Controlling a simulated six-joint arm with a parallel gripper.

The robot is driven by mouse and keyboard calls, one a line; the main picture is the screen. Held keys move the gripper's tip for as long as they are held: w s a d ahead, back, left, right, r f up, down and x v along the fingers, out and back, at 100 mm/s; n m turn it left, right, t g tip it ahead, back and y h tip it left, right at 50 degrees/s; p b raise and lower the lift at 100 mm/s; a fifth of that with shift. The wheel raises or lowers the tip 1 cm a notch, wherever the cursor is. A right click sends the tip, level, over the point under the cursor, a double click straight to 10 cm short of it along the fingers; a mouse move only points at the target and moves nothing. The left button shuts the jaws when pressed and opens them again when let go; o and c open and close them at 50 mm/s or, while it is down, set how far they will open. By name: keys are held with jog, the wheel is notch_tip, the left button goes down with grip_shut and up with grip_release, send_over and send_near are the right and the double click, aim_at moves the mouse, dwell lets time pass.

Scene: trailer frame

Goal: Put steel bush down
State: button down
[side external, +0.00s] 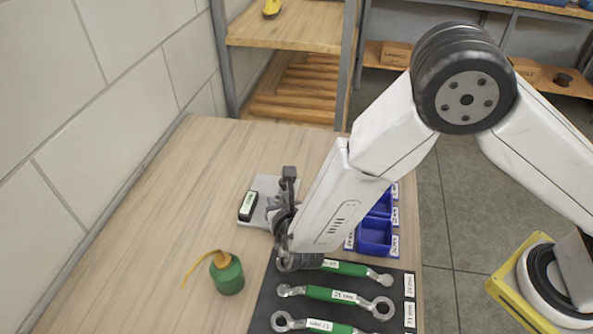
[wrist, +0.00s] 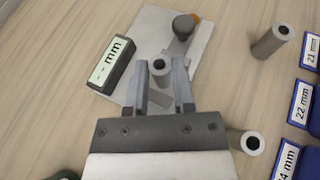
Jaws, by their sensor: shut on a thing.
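My gripper (wrist: 160,84) is shut on a grey steel bush (wrist: 161,68), a short hollow cylinder seen end-on between the fingertips. The bush is over the light metal plate (wrist: 205,62) of a measuring gauge; I cannot tell whether it touches the plate. The gauge's display (wrist: 113,65) reads "-- mm". A dark round part with an orange tip (wrist: 184,27) stands on the plate. In the side external view my gripper (side external: 284,218) is beside the plate (side external: 268,186) and display (side external: 248,206), and the held bush is hidden.
Two loose bushes stand or lie on the table right of the gripper, one farther (wrist: 272,42), one nearer (wrist: 252,143). Blue labelled bins (side external: 375,236) are to the right. A green oil can (side external: 228,274) and a dark mat with green-handled spanners (side external: 335,294) are in front.

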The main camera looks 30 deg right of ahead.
jog(key=shift+c, duration=2.3)
grip_release()
jog(key=shift+r, duration=0.2)
jog(key=v, duration=1.2)
jog(key=shift+f, duration=0.1)
jog(key=shift+d, duration=0.1)
